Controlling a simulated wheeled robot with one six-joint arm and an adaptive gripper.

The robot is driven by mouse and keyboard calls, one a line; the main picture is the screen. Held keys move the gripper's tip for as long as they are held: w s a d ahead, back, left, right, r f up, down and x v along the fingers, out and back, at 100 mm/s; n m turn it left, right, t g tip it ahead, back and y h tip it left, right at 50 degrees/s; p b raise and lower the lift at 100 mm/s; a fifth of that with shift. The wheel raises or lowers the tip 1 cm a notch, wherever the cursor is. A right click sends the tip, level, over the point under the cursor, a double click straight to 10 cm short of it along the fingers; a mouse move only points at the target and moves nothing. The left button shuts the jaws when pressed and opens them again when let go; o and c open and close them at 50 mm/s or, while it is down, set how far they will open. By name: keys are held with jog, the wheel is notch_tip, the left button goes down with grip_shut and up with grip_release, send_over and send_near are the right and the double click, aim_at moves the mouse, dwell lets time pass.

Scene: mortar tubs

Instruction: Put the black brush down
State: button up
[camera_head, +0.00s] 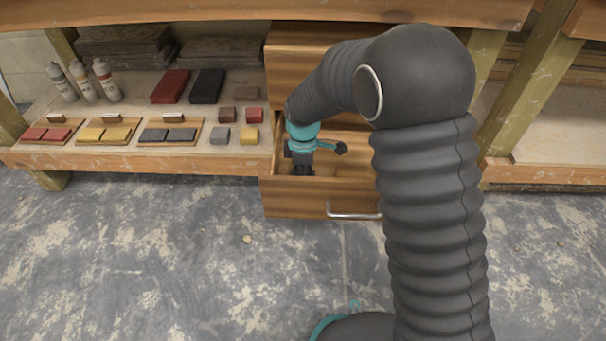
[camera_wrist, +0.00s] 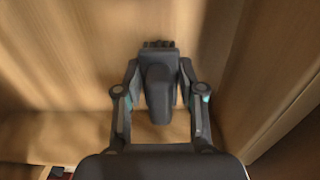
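The black brush (camera_wrist: 158,92) shows in the middle of the wrist view, with a dark rounded handle and a dark block behind it. My gripper (camera_wrist: 159,70) has one finger on each side of the brush, and the fingertips close against its sides. In the head view my gripper (camera_head: 302,158) points down inside the open wooden drawer (camera_head: 310,198). The brush is hard to make out there against the dark fingers. I cannot tell whether the brush touches the drawer floor.
The drawer has a metal handle (camera_head: 354,215) on its front. My arm hides its right part. On the shelf to the left are white bottles (camera_head: 82,82), a red block (camera_head: 170,86), a black block (camera_head: 207,86), and boards with coloured blocks (camera_head: 108,132). The floor in front is clear.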

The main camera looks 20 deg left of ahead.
jog(key=shift+o, duration=0.7)
notch_tip(320, 180, up, 12)
jog(key=shift+r+p, duration=0.15)
jog(key=shift+p, duration=0.9)
